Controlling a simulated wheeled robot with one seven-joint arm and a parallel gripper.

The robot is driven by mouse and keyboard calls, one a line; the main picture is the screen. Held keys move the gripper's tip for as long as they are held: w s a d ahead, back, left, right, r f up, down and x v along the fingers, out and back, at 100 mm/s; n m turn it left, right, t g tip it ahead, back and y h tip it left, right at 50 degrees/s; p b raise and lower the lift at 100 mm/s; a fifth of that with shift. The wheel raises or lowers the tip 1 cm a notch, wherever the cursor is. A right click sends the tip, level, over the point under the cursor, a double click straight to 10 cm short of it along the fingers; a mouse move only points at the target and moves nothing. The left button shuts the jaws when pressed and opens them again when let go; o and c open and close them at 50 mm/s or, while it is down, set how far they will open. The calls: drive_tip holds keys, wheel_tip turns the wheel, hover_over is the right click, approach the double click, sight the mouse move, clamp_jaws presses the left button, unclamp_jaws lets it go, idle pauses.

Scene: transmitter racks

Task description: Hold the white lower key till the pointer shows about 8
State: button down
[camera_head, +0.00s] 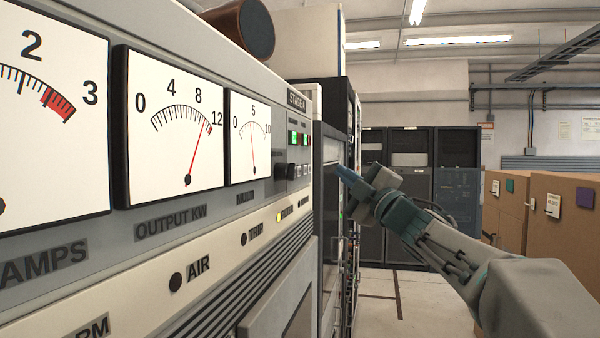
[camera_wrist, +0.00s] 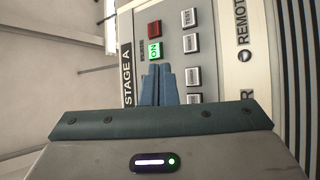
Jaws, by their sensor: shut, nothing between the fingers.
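Four-way labels are too small to read fully, so I cannot tell which of the white keys (camera_wrist: 194,76) is the lower key; they form a row on the Stage A panel and look small in the head view (camera_head: 298,170).
A red key (camera_wrist: 154,28) sits beside the green one. A dark round object (camera_head: 256,28) lies on the cabinet top. Cardboard-coloured boxes (camera_head: 550,200) stand at the right; floor (camera_head: 400,300) is open between.

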drive_tip(key=shift+w+a+b, duration=0.1)
drive_tip(key=shift+w+a, duration=0.1)
drive_tip(key=shift+a, duration=0.75)
drive_tip(key=shift+w+a+b, duration=0.1)
drive_tip(key=shift+w+a, duration=0.1)
drive_tip(key=shift+a, duration=0.8)
drive_tip(key=shift+w+a+b, duration=0.1)
drive_tip(key=shift+w+a, duration=0.1)
drive_tip(key=shift+a, duration=0.75)
drive_tip(key=shift+a, duration=0.15)
drive_tip(key=shift+a, duration=0.3)
drive_tip(key=shift+w+a+b, duration=0.1)
drive_tip(key=shift+a+b, duration=0.2)
drive_tip(key=shift+a, duration=0.1)
idle(1.0)
idle(1.9)
drive_tip(key=shift+d, duration=0.8)
drive_tip(key=shift+s+d, duration=0.2)
drive_tip(key=shift+d, duration=0.65)
drive_tip(key=shift+s+d, duration=0.2)
drive_tip(key=shift+d, duration=0.6)
drive_tip(key=shift+s+d, duration=0.2)
drive_tip(key=shift+d, duration=0.65)
